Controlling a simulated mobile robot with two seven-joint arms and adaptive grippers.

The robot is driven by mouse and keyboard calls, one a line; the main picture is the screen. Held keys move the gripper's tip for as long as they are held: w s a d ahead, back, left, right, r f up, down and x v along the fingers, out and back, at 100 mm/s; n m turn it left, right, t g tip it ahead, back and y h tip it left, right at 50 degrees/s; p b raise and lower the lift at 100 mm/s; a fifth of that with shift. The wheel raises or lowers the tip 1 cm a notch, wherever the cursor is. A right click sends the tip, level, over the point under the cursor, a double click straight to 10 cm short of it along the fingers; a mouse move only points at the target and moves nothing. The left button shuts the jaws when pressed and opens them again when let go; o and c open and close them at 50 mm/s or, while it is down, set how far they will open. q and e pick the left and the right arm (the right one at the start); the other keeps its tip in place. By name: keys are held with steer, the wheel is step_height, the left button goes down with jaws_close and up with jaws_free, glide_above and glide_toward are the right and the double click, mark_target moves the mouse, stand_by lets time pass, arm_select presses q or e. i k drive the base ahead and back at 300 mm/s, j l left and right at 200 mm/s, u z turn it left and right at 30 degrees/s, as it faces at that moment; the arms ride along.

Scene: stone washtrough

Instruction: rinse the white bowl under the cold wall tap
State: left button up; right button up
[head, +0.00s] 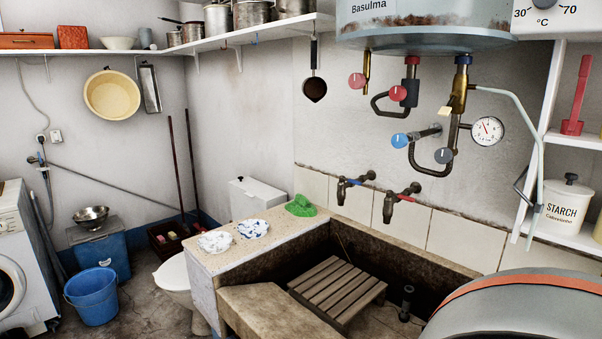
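A white bowl (118,43) stands on the high wall shelf at the upper left, beside a small grey cup. Two wall taps stick out over the stone trough: one with a blue handle (352,184) on the left, one with a red handle (401,199) on the right. No running water shows at either. The trough (268,310) has a slatted wooden rack (338,287) inside and a dark upright pipe (406,302) near its right. Neither of my grippers is in view.
On the trough's left ledge (275,231) lie two white patterned dish-like things (215,242) (253,229) and a green object (300,206). Boiler pipes and a gauge (487,131) hang above the taps. A large grey rounded body (525,310) fills the lower right. A blue bucket (93,297) stands on the floor.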

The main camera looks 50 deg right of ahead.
mark_target(341, 178)
steer(key=i+u, duration=0.4)
steer(key=i, duration=0.95)
steer(key=i+z, duration=0.15)
steer(key=z, duration=2.8)
steer(key=i+j, duration=0.1)
steer(key=j, duration=0.3)
